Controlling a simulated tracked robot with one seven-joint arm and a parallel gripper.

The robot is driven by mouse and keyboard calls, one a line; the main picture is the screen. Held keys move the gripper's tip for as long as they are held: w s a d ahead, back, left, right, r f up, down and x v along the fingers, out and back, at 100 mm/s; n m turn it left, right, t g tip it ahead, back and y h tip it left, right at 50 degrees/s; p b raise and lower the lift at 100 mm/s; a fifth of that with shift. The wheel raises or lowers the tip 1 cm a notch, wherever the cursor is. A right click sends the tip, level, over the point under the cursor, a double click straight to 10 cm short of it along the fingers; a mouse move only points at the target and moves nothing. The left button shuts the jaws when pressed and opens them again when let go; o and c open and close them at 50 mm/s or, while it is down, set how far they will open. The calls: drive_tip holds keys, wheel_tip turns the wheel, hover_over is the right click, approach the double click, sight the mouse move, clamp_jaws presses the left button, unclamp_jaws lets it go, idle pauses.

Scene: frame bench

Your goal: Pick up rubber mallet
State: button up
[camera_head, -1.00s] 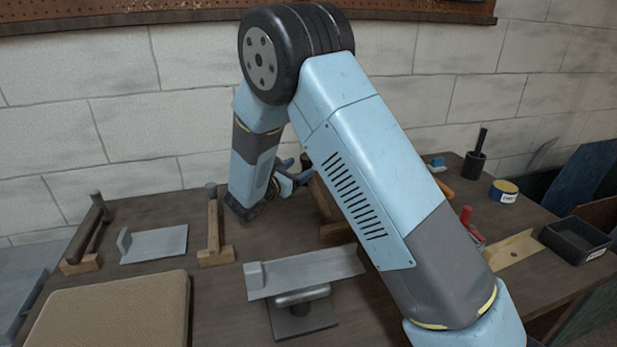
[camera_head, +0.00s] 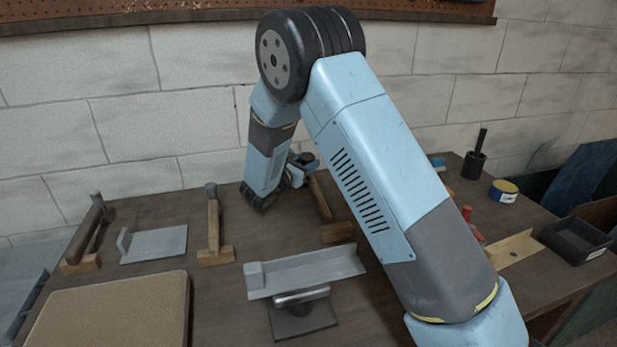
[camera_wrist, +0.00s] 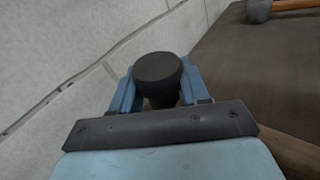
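The rubber mallet shows a black round head (camera_wrist: 158,70) in the wrist view, with a narrower part below it. In the head view its dark head (camera_head: 306,158) stands at the far side of the bench, beside a wooden handle (camera_head: 320,196). My gripper (camera_wrist: 156,90) has its two blue fingers apart, one on each side of the head. Whether they touch it I cannot tell. In the head view my gripper (camera_head: 298,172) is low at the back of the bench, partly behind my arm.
A wooden block (camera_head: 338,232) sits near the handle. A long grey metal piece (camera_head: 308,272) lies in front. The brick wall (camera_head: 180,125) is close behind the bench.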

clamp_jaws()
drive_tip(key=shift+r, duration=0.1)
idle(0.3)
